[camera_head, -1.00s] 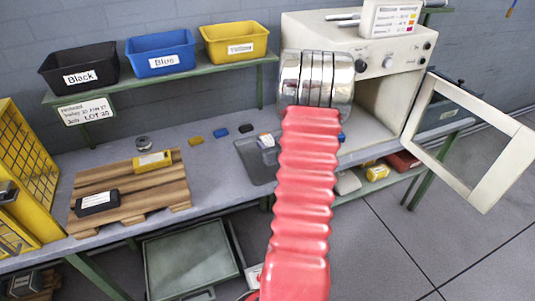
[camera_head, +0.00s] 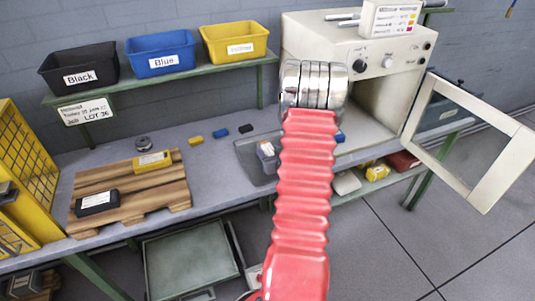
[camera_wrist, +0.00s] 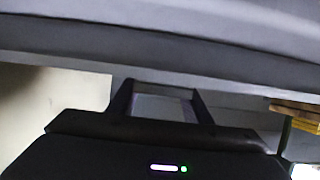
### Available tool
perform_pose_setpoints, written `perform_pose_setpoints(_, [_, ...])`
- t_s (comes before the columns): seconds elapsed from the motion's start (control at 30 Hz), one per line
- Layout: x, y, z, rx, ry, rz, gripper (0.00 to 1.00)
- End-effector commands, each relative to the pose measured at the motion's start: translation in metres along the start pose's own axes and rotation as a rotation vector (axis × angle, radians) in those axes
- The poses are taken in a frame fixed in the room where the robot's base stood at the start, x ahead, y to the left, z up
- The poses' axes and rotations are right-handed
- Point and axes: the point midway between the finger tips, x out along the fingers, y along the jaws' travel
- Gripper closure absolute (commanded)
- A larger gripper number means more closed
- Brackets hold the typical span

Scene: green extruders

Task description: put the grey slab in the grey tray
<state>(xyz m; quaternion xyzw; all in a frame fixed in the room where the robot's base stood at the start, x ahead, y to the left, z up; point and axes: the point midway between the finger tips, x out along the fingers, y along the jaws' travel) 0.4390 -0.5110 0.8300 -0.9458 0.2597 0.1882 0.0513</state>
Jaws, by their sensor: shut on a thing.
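The grey tray (camera_head: 256,172) lies on the bench left of my arm, and my arm hides its right side. My gripper (camera_wrist: 162,104) shows in the wrist view with its two black fingers around a flat light-grey piece (camera_wrist: 160,108), which looks like the grey slab. The gripper is shut on it. In the head view my red arm covers the gripper and the slab, so I cannot tell how high they are above the tray.
A small pale thing (camera_head: 267,150) with some orange shows at the tray, partly behind my arm. Yellow, blue and black pieces lie left of it. A wooden pallet (camera_head: 133,188) stands further left. A cream oven (camera_head: 360,62) with an open door (camera_head: 468,140) stands right.

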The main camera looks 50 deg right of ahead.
Motion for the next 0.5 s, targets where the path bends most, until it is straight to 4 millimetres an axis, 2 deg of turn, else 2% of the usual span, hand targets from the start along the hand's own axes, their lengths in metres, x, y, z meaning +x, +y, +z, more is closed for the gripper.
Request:
perform_pose_setpoints(0.07, [0.0009, 0.0, 0.0014, 0.0, 0.001, 0.0, 0.85])
perform_pose_setpoints(0.1, [0.0007, -0.0001, 0.0016, 0.0, 0.0, 0.0, 0.52])
perform_pose_setpoints(0.33, [0.0007, -0.0003, 0.0015, 0.0, 0.0, 0.0, 0.36])
perform_pose_setpoints(0.5, [0.0007, -0.0003, 0.0015, 0.0, 0.0, -0.001, 0.36])
